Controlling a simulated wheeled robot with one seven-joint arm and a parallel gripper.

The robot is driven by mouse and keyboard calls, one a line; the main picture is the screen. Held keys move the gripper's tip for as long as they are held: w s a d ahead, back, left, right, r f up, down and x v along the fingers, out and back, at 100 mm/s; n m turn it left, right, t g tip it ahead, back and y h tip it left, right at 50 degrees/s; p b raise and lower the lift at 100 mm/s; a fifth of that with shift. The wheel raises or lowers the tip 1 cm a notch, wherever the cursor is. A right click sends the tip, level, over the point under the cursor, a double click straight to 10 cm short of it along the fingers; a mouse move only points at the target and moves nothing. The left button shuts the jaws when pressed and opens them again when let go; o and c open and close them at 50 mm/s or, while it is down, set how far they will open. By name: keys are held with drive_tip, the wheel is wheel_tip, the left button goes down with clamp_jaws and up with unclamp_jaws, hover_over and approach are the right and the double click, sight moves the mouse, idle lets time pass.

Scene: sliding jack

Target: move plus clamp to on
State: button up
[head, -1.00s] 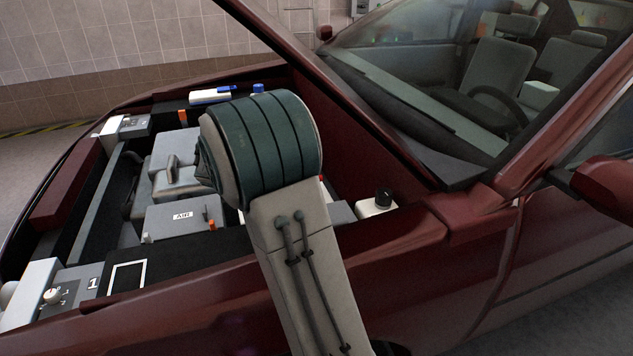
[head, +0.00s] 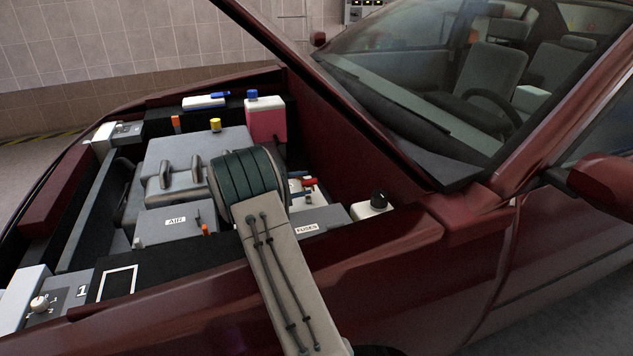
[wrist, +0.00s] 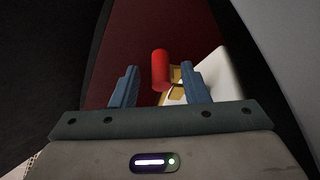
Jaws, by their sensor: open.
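A red cylindrical grip (wrist: 160,70), which looks like the plus clamp's handle, stands in the middle of the wrist view. My gripper (wrist: 159,67) is open, with one blue finger to the left and one to the right of it in the picture. I cannot tell whether the grip is between the fingers or just beyond them. A yellowish metal part (wrist: 176,97) shows beside and below the grip. In the head view my arm hides the gripper. A small red part (head: 308,182) shows just right of the arm, beside a white surface.
The engine bay holds a pink bottle with a blue cap (head: 266,122), a grey engine cover (head: 190,150), an AIR box (head: 172,222), a FUSES box (head: 325,217) and a white reservoir with a black cap (head: 372,205). In the wrist view a pale wall (wrist: 218,75) stands close to the right finger.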

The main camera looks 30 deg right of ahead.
drive_tip(key=x, duration=0.6)
